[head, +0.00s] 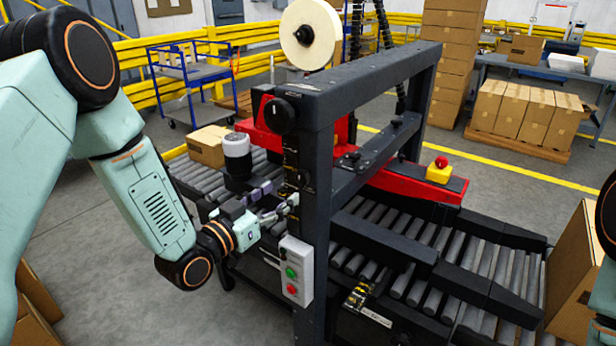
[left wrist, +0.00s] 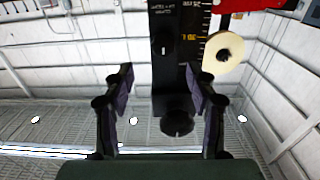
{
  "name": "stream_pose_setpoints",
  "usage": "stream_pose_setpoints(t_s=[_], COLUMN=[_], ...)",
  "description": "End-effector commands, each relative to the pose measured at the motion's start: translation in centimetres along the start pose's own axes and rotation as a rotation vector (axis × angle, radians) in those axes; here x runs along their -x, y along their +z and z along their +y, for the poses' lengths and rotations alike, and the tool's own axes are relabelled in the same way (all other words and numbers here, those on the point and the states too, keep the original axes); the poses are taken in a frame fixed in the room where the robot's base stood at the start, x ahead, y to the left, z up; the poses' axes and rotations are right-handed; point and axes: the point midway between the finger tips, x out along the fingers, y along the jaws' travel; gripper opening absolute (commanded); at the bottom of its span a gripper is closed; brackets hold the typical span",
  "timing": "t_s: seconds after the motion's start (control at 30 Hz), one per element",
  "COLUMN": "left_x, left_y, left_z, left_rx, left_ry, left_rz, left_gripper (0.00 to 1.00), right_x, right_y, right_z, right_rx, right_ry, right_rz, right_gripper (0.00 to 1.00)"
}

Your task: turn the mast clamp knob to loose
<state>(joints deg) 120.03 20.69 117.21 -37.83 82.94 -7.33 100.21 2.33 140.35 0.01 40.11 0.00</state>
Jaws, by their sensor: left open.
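A black mast (head: 308,150) with a yellow-marked scale stands at the front of the machine. A small dark knob (head: 308,181), apparently the mast clamp knob, sits on its face. In the left wrist view this knob (left wrist: 164,47) shows a white pointer mark, with lettering above it too small to read. A larger round black knob (head: 280,116) is higher on the mast; it also shows in the wrist view (left wrist: 177,121). My left gripper (head: 284,206) is open and empty, close to the mast. In the wrist view its fingertips (left wrist: 158,76) stand apart on either side of the small knob's line. Contact is not visible.
A grey control box (head: 295,271) with green and red buttons hangs just below my left gripper. A white-topped cylinder (head: 237,152) stands behind the wrist. The roller conveyor (head: 385,238) and red machine parts lie beyond the mast. Cardboard boxes (head: 583,270) stand at right.

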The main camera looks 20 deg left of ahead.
Motion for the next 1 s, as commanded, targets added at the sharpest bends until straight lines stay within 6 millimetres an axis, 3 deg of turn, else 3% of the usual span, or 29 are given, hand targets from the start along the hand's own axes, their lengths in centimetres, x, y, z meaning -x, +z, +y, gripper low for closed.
stream_pose_setpoints(t_s=[0.5, 0.9, 1.0], left_x=[-6.6, -7.8, -7.8], left_y=[0.0, 0.1, 0.1], left_z=[-0.1, 0.1, 0.1], left_rx=[-0.002, 0.001, 0.001], left_ry=[-0.002, -0.002, -0.001], left_rz=[-0.001, -0.003, -0.003], left_gripper=[0.57, 0.57, 0.50], right_x=[0.7, 0.7, 0.7], right_y=[0.0, 0.0, 0.0], right_z=[0.0, 0.0, 0.0], right_rx=[0.001, 0.001, 0.001], right_ry=[0.000, 0.000, 0.000], right_rz=[0.001, 0.001, 0.001], right_gripper=[0.40, 0.40, 0.40])
